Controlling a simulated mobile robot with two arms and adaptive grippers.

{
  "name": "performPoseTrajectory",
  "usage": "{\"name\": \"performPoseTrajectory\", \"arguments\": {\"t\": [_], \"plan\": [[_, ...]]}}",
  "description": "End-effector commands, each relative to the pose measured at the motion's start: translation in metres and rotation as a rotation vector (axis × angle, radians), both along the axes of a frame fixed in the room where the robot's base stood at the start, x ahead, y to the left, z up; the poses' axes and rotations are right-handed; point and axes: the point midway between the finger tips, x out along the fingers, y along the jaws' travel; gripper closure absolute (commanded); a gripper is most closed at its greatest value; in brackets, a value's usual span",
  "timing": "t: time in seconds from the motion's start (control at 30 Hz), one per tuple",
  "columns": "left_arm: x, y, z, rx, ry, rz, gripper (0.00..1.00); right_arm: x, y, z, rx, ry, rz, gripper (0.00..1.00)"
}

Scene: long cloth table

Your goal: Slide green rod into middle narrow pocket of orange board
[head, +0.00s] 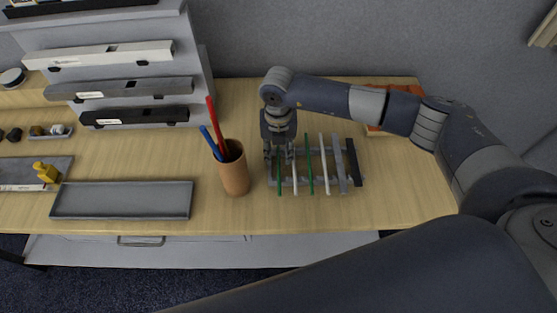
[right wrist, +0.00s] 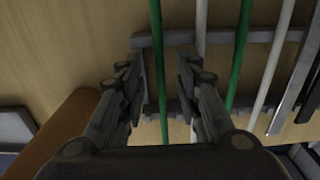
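A green rod (head: 279,184) lies at the left end of a grey rack (head: 342,165); a second green rod (head: 310,170) lies farther right, with white rods between and beside them. My right gripper (head: 280,154) points down over the left green rod. In the right wrist view its open fingers (right wrist: 160,75) stand on either side of that green rod (right wrist: 158,60), with gaps to it. An orange board (head: 374,130) lies behind my right forearm, mostly hidden; its pockets cannot be made out. My left gripper is not in view.
A brown cup (head: 234,175) with red and blue sticks stands close left of the rack. A white rod (right wrist: 201,25) runs close by the right-hand finger. A grey tray (head: 122,200) and a shelf stand (head: 200,90) are farther left. The table's front right is clear.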

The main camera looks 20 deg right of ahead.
Motion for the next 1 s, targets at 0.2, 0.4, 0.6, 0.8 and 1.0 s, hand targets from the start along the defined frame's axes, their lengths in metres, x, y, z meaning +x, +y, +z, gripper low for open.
{"name": "performPoseTrajectory", "arguments": {"t": [0.2,0.4,0.6,0.8,1.0], "plan": [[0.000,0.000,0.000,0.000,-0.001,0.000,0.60,0.000,0.000,0.001,0.000,0.000,0.000,1.00],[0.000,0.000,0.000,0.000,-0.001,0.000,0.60,0.000,0.000,0.001,0.000,0.000,0.000,1.00],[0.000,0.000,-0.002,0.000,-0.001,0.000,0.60,0.000,0.000,0.002,0.001,-0.001,0.000,1.00],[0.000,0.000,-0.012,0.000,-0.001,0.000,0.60,0.001,0.000,0.014,0.000,-0.002,0.000,1.00],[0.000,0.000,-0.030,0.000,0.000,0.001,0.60,-0.014,0.009,0.033,0.001,0.001,0.007,1.00]]}}
